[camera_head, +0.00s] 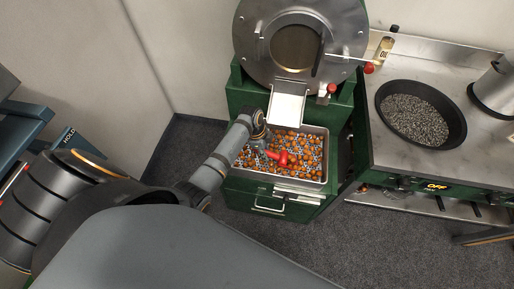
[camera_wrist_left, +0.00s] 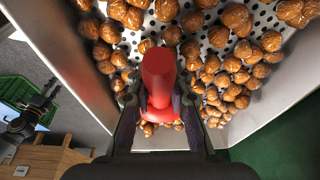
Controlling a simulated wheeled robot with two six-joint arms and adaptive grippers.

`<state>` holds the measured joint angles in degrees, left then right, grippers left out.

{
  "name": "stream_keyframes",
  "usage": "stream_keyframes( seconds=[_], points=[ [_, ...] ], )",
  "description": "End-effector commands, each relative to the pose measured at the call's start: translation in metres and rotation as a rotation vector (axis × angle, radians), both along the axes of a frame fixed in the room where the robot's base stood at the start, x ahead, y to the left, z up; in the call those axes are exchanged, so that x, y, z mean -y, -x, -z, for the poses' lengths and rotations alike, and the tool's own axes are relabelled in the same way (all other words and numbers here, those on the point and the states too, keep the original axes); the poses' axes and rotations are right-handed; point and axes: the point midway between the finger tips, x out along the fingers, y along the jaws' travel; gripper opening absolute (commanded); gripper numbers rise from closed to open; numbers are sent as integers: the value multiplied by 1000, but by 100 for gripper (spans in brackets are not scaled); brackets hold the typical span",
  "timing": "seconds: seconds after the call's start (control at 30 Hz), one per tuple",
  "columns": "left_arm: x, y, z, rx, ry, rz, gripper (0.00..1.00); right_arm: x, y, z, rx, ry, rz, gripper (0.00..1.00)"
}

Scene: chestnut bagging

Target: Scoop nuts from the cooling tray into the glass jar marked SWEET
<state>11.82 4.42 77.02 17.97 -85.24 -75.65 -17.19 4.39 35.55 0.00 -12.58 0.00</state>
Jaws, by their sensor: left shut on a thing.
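The cooling tray (camera_head: 326,150) is a metal tray with a perforated bottom, full of glossy brown chestnuts. It fills much of the left wrist view, where its side wall (camera_wrist_left: 272,118) shows at the right. My left gripper (camera_head: 264,148) is over the tray and shut on a red handle (camera_head: 282,158), probably the scoop's. The handle (camera_wrist_left: 158,75) stands between the fingers (camera_wrist_left: 160,108) in the left wrist view. The scoop's bowl cannot be made out.
A green roaster with a round steel door (camera_head: 252,60) and a chute (camera_head: 287,106) stands behind the tray. To the right, a steel counter (camera_head: 400,152) carries a dark pan (camera_head: 415,114) and an oil bottle (camera_head: 384,47). A green crate (camera_wrist_left: 22,95) shows at left in the wrist view.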

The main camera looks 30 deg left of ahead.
Motion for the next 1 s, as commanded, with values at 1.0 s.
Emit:
stream_keyframes(
  seconds=[1.0],
  points=[
    [17, -5, -55, 101, 351, 0, 0, 5, 0, -38, -1, 6, -2, 43]
  ],
)
